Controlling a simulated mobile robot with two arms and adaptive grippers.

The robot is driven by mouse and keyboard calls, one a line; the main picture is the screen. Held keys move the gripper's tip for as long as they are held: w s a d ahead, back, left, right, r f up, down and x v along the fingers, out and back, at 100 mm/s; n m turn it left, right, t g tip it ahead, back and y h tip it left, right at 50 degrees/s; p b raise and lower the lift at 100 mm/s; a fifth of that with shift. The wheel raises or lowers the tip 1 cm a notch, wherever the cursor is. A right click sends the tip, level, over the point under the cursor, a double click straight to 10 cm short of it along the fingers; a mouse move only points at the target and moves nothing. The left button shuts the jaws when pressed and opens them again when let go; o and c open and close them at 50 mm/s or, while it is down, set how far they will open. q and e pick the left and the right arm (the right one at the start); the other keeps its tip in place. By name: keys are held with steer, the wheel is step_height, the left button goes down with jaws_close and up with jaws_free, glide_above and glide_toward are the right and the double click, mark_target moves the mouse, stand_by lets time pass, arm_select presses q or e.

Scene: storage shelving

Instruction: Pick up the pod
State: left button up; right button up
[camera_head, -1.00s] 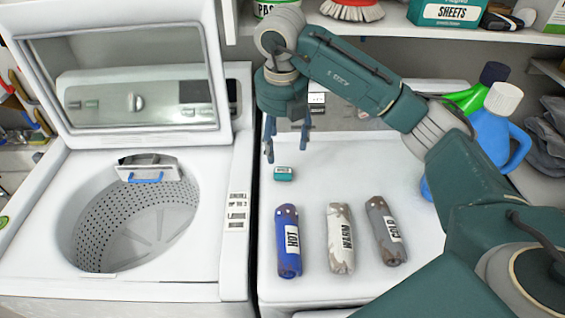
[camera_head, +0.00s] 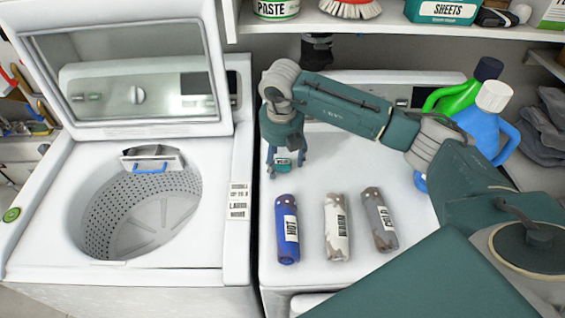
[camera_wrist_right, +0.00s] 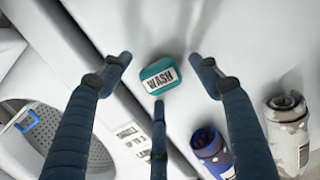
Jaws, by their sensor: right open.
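The pod (camera_head: 283,162) is a small teal block with a white label, on the white machine top. In the right wrist view the pod (camera_wrist_right: 159,77) reads WASH and lies between the spread fingers. My right gripper (camera_head: 286,172) is open above and around it. In the wrist view its fingers stand apart from the pod, with a gap on both sides. Part of the pod is hidden by the fingers in the head view. My left gripper is not in view.
Blue (camera_head: 287,232), white (camera_head: 336,230) and grey (camera_head: 380,220) cylinders labelled for temperature lie in front of the gripper. An open washer (camera_head: 120,265) stands at left. Green (camera_head: 455,103) and blue (camera_head: 485,130) bottles stand at right. A shelf (camera_head: 385,22) runs overhead.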

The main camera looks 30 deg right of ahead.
steer(key=shift+c, duration=0.5)
steer(key=c, duration=0.9)
steer(key=shift+c, duration=0.2)
